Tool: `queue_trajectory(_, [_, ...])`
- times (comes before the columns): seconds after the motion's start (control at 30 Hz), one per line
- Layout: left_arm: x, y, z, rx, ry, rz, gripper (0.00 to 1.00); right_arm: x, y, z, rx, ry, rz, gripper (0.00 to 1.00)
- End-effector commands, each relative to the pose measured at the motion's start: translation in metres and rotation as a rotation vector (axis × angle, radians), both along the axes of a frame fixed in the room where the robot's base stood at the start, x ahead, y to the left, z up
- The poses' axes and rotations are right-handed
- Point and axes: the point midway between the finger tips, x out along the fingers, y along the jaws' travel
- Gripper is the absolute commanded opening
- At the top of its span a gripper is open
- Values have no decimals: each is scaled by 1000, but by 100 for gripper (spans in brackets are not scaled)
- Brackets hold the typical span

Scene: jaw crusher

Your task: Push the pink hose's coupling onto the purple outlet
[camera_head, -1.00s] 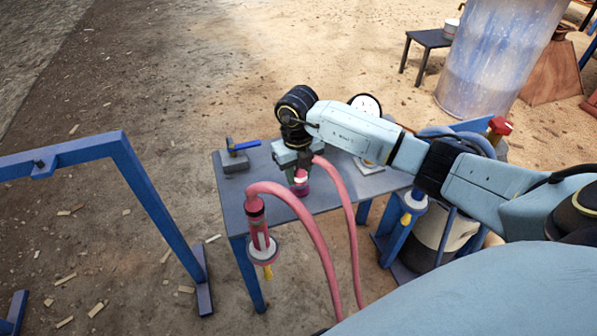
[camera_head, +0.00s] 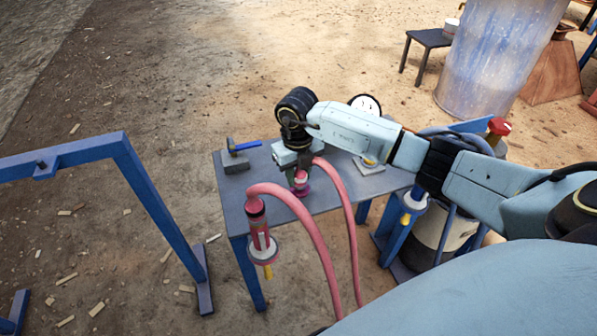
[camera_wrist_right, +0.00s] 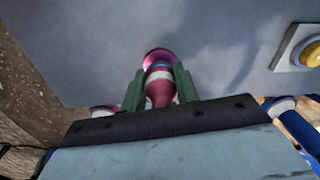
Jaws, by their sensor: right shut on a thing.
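My right gripper (camera_head: 296,171) is low over the blue-grey table, its green fingers (camera_wrist_right: 159,88) shut on the coupling of a pink hose. The coupling (camera_wrist_right: 159,92) is pinkish red with a white band; it also shows below the gripper in the head view (camera_head: 301,178). The purple outlet (camera_head: 300,190) is directly under the coupling on the table, and its round rim shows just beyond the fingertips in the wrist view (camera_wrist_right: 157,54). The coupling's end meets or overlaps the outlet; I cannot tell how deep it sits. The pink hose (camera_head: 347,205) arches down to the front. My left gripper is out of view.
A second pink hose end (camera_head: 259,230), with a pale disc and yellow tip, hangs at the table's (camera_head: 232,205) front left. A blue-handled tool on a grey block (camera_head: 235,162) sits at the left. A yellow button (camera_wrist_right: 311,55) is right of the gripper. A blue frame (camera_head: 150,190) stands left.

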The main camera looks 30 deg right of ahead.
Motion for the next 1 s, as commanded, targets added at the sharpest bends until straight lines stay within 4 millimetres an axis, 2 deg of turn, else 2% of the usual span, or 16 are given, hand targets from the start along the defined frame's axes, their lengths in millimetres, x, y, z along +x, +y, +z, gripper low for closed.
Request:
queue_trajectory(0.37, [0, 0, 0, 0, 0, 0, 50, 0, 0, 0, 0, -1, -1, 10])
queue_trajectory(0.97, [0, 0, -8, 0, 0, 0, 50, 0, 0, -12, 1, -2, -1, 10])
queue_trajectory(1.0, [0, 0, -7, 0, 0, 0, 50, 0, 0, -12, 1, -2, 0, 33])
